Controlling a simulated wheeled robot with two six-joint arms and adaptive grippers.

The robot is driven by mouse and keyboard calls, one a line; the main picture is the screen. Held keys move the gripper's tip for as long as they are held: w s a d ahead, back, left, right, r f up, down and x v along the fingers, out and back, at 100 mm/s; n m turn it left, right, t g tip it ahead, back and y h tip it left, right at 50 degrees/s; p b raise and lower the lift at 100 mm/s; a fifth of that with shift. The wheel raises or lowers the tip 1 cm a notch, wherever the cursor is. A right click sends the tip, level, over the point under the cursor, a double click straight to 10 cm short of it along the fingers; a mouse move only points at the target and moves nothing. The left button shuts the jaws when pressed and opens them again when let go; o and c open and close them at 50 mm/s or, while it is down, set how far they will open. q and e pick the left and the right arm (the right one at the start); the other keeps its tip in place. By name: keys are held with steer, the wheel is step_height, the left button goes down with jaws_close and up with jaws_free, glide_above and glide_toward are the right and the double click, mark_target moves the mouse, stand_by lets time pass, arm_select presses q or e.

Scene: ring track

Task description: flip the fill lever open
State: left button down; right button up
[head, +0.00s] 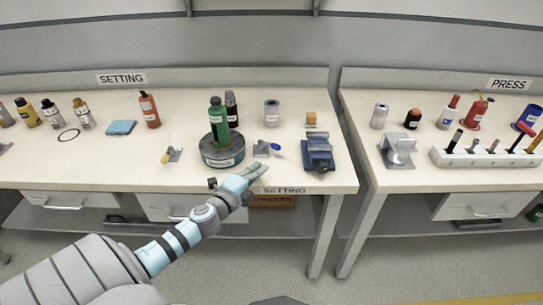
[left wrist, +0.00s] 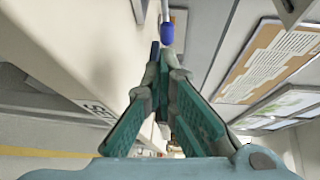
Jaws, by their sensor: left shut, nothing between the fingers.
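Two small levers stand on the SETTING bench: one with a blue tip (head: 276,147) on a grey bracket (head: 261,149), and one with a yellow tip (head: 166,158) on a grey bracket left of the round base. I cannot read which is the fill lever. My left gripper (head: 262,172) is shut and empty at the bench's front edge, just in front of the blue-tipped lever. In the left wrist view the shut fingers (left wrist: 164,62) point at the blue tip (left wrist: 167,34), which shows just beyond the fingertips; I see no clear contact. My right gripper is out of view.
A green bottle (head: 218,122) stands on a dark round base (head: 222,150) left of the blue-tipped lever. A blue vise (head: 319,152) stands to its right. A grey can (head: 272,113) is behind. A gap separates this bench from the PRESS bench.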

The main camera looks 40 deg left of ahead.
mark_target(272, 166)
arm_select(q)
steer(key=w, duration=0.2)
steer(key=w+p, duration=0.1)
steer(key=w, duration=0.3)
steer(key=shift+w+a+f, duration=0.3)
steer(key=shift+f, duration=0.1)
steer(key=shift+w+f, duration=0.1)
steer(key=shift+w, duration=0.55)
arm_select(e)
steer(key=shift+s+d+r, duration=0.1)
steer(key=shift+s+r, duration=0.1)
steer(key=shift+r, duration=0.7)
